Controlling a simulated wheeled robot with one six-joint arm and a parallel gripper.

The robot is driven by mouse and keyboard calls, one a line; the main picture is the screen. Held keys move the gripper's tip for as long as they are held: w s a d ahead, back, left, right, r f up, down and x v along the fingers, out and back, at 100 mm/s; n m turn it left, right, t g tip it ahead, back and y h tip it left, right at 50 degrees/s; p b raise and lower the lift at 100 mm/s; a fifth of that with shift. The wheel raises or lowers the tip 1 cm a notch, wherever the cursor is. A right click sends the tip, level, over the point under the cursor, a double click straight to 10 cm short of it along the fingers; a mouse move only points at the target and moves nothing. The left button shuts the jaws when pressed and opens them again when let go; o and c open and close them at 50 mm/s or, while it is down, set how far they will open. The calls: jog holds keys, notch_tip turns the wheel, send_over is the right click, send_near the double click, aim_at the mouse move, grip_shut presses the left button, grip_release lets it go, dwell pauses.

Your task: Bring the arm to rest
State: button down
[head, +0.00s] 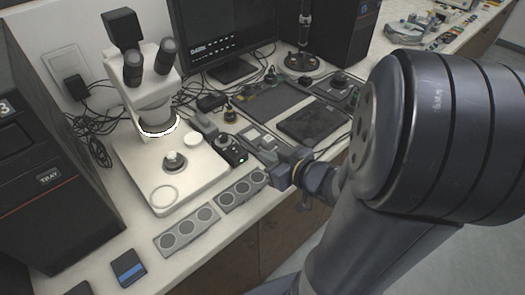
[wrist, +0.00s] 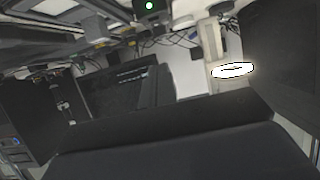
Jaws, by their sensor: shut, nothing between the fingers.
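My gripper (head: 272,157) is at the end of my arm in the head view, small and partly hidden by my own wrist. It is shut and empty, above the front part of the bench near the mounting press gear. In the wrist view, a large dark part of my own arm or gripper fills the bottom, and no held object shows.
A microscope (head: 155,75) with a lit ring stands at the left; its ring also shows in the wrist view (wrist: 232,70). Grey trays with round wells (head: 187,231) lie along the bench's front edge. A monitor (head: 225,35) and dark PC towers (head: 45,170) flank the bench.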

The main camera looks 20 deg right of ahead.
dwell(0.4)
jog(key=r+b+x, duration=0.1)
jog(key=b+x, duration=0.3)
jog(key=x, duration=0.6)
jog(key=shift+w+r, duration=0.3)
jog(key=shift+a+r, duration=0.15)
jog(key=shift+a+r+p, duration=0.1)
jog(key=shift+p, duration=0.75)
